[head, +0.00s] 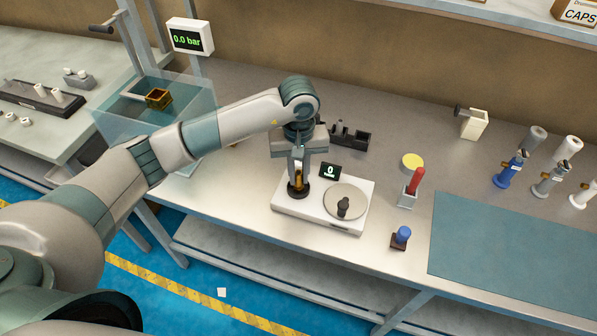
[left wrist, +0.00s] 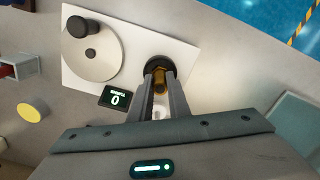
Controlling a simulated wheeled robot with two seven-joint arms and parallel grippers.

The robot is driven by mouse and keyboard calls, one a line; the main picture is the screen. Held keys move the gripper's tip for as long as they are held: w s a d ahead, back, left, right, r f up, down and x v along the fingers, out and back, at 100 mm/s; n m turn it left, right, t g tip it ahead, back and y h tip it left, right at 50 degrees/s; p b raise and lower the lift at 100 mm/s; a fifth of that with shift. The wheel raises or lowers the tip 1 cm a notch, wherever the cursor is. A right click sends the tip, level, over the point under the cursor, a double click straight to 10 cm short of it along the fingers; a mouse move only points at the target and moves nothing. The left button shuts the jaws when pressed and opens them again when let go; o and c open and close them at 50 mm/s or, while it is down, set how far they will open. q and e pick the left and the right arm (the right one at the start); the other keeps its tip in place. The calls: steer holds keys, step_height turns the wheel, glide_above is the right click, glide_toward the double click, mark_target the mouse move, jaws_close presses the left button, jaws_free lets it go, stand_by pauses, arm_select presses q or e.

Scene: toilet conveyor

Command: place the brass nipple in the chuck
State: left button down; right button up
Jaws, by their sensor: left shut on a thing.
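The brass nipple (left wrist: 160,84) is between the fingertips of my left gripper (left wrist: 160,80), which is shut on it. It also shows as a small golden piece in the head view (head: 298,176). My left gripper (head: 298,178) points down over the left part of a white plate. The dark round chuck (head: 298,188) is directly below the fingers, with the nipple at its opening. I cannot tell how deep the nipple sits in it. My right gripper is not in view.
A red-handled tool (head: 414,183) and a blue-capped piece (head: 402,236) stand to the right. A clear tank (head: 190,97) is behind my arm.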

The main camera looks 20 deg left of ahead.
mark_target(299, 172)
arm_select(q)
steer(key=shift+f, duration=0.1)
steer(key=c, duration=1.7)
jaws_free()
steer(key=shift+o, duration=0.2)
steer(key=shift+w+r+b, duration=0.1)
steer(key=shift+r+b, duration=0.3)
steer(key=shift+r, duration=0.2)
step_height(299, 172, up, 11)
steer(key=b, duration=0.4)
